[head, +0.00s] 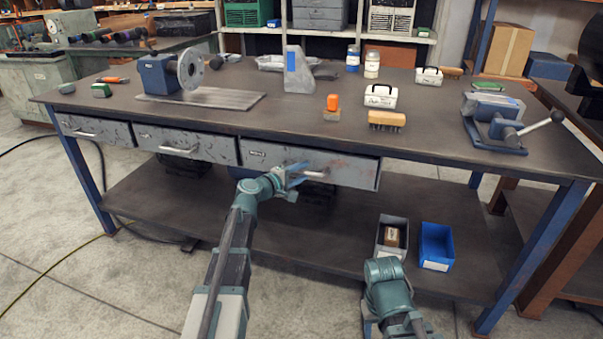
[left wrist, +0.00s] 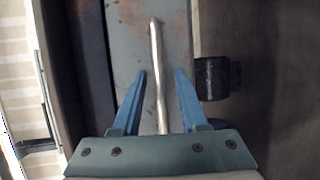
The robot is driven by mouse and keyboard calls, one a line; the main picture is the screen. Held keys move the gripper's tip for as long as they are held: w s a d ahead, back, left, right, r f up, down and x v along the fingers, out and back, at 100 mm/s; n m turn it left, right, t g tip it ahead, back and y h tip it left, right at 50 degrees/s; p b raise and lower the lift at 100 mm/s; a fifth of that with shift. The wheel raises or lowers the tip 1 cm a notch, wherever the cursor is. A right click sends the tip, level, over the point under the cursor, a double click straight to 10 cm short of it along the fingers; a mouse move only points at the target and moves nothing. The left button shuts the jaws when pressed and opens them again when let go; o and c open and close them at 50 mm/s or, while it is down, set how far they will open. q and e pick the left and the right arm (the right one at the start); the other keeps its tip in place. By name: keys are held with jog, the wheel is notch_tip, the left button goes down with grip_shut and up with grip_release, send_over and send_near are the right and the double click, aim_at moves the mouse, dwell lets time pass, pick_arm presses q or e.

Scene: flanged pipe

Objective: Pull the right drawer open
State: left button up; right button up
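The right drawer (head: 350,170) is the wide grey, worn front under the bench top. It looks shut or nearly so; I cannot tell exactly. Its bar handle (head: 316,174) is partly hidden by my left gripper (head: 299,174). In the left wrist view the metal handle (left wrist: 155,45) runs lengthwise between the two blue fingers of my left gripper (left wrist: 161,73). The fingers are apart, with a gap on each side of the handle, and it is not gripped. The drawer front (left wrist: 178,25) lies behind it. My right arm shows low in the head view, its fingers out of sight.
Two more drawers, the middle (head: 190,145) and left (head: 95,130), sit along the workbench (head: 230,115). Below, a lower shelf (head: 270,215) holds a grey bin (head: 382,250) and a blue bin (head: 436,247). A vise (head: 495,118) stands at the right end.

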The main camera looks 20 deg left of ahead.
pick_arm(q)
grip_shut()
dwell(1.2)
